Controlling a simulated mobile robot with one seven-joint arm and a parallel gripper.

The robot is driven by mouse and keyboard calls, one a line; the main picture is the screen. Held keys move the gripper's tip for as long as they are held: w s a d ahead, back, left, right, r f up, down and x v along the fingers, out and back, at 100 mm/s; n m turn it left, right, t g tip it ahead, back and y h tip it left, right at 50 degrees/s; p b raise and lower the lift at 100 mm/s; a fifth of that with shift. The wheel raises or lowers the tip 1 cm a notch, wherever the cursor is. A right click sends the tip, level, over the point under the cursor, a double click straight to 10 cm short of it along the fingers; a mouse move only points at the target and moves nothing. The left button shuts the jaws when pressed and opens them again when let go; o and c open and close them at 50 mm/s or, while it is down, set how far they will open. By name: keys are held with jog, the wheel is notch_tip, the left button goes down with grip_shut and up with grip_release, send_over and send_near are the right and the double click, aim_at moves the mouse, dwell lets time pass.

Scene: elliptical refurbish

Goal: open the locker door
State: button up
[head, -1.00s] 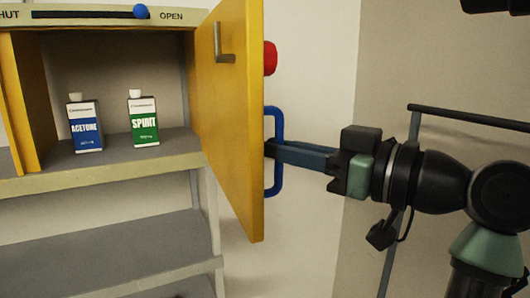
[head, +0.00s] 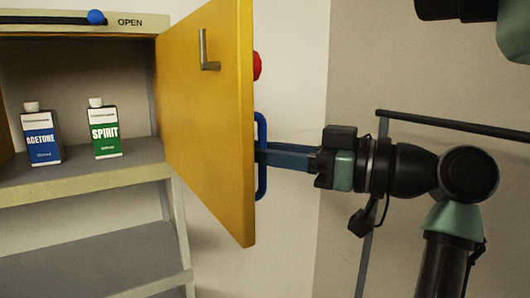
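The yellow locker door (head: 212,130) stands swung open at the right of the locker, with its inner face and a grey metal latch (head: 207,50) towards me. The blue handle (head: 263,184) is on its outer side, partly hidden by the door edge. My gripper (head: 264,154) reaches in from the right, and its blue fingers are closed around the upright bar of the handle. The fingertips are partly hidden behind the door edge. A red knob (head: 257,66) shows above the handle.
Inside the open locker, an acetone bottle (head: 41,136) and a spirit bottle (head: 105,132) stand upright on the shelf (head: 92,183). A slider with a blue knob (head: 96,17) sits above, left of "OPEN". A dark rail (head: 450,126) runs behind my arm.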

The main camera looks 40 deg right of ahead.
jog(key=shift+w+f, duration=0.1)
jog(key=shift+f, duration=0.05)
jog(key=b+v, duration=0.5)
jog(key=v, duration=0.8)
